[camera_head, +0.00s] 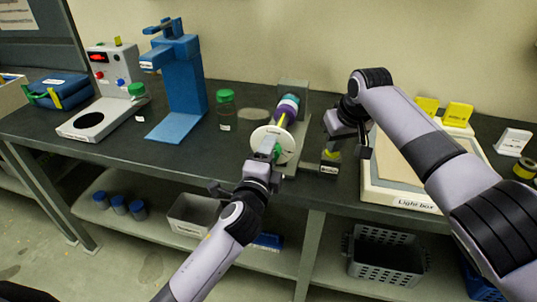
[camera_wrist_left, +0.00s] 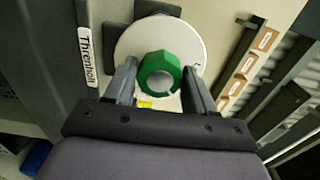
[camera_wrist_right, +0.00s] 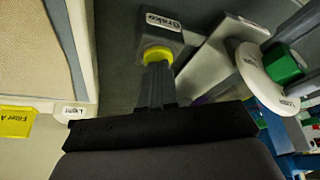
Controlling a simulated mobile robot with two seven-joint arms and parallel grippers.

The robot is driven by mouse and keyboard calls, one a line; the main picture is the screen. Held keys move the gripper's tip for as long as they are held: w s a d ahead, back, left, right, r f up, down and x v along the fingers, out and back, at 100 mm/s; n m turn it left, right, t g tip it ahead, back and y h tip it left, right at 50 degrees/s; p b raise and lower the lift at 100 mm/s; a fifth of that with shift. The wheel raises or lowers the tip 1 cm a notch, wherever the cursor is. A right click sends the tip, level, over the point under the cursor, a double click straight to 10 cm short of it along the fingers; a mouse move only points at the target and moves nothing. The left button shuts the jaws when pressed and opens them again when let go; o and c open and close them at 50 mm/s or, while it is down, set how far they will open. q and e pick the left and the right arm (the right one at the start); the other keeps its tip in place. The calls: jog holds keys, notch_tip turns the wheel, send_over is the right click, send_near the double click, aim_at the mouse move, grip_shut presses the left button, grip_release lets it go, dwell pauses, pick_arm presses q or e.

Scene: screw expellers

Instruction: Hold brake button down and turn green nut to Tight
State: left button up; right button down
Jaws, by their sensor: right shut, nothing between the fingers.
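The green nut (camera_wrist_left: 160,75) sits at the centre of a white disc (camera_wrist_left: 192,45) on the end of the screw expeller. In the head view the disc (camera_head: 288,150) faces me, with the nut partly hidden by my left gripper (camera_head: 265,158). My left gripper (camera_wrist_left: 160,85) is open, one finger on either side of the nut, with gaps visible. The yellow brake button (camera_wrist_right: 157,54) sits on a grey block labelled Brake (camera_wrist_right: 160,28). My right gripper (camera_wrist_right: 157,68) is shut and empty, its tips at the button; I cannot tell whether they press it.
A light box (camera_head: 400,200) stands right of the brake block, under my right arm. A blue stand (camera_head: 180,85), a green-capped jar (camera_head: 226,108) and a grey device with a red display (camera_head: 105,75) are on the left. Bins and blue-lidded jars are on the lower shelf.

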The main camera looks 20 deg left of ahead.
pick_arm(q)
jog(key=shift+c, duration=1.4)
jog(key=m, duration=0.8)
jog(key=o, duration=0.8)
